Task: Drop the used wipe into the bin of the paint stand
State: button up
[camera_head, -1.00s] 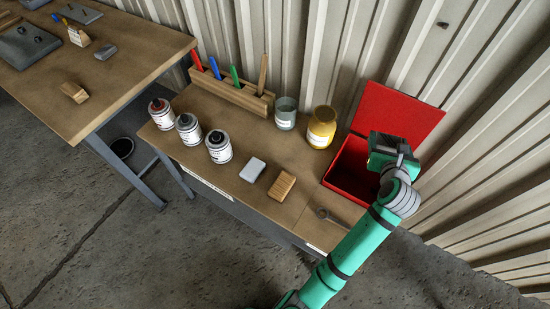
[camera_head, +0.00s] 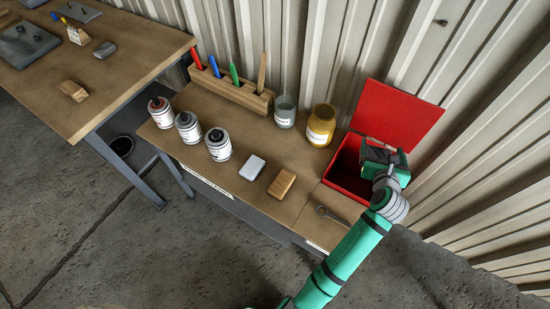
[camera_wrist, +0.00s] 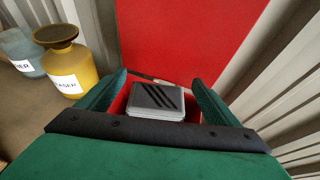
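The red bin (camera_head: 347,188) stands with its lid (camera_head: 398,115) open at the right end of the paint stand (camera_head: 235,150). My gripper (camera_head: 372,172) points down into its mouth. In the wrist view my gripper's green fingers (camera_wrist: 160,82) are spread apart. The used wipe (camera_wrist: 157,99), a grey folded pad with dark diagonal streaks, shows between and beyond them. Red bin shows on both sides of it, so the fingers appear not to touch it. I cannot tell whether it rests on the bin floor. In the head view my gripper and the bin wall hide the wipe.
A yellow jar (camera_head: 321,125) and a grey jar (camera_head: 285,111) stand left of the bin. Cans (camera_head: 188,127) stand further left. A corrugated wall (camera_head: 490,160) is close behind.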

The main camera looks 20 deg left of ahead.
jog(key=shift+o, duration=0.2)
jog(key=shift+w, duration=0.15)
jog(key=shift+a, duration=0.15)
jog(key=shift+s+r, duration=0.15)
jog(key=shift+s, duration=0.3)
jog(key=v, duration=1)
jog(key=shift+w, duration=0.2)
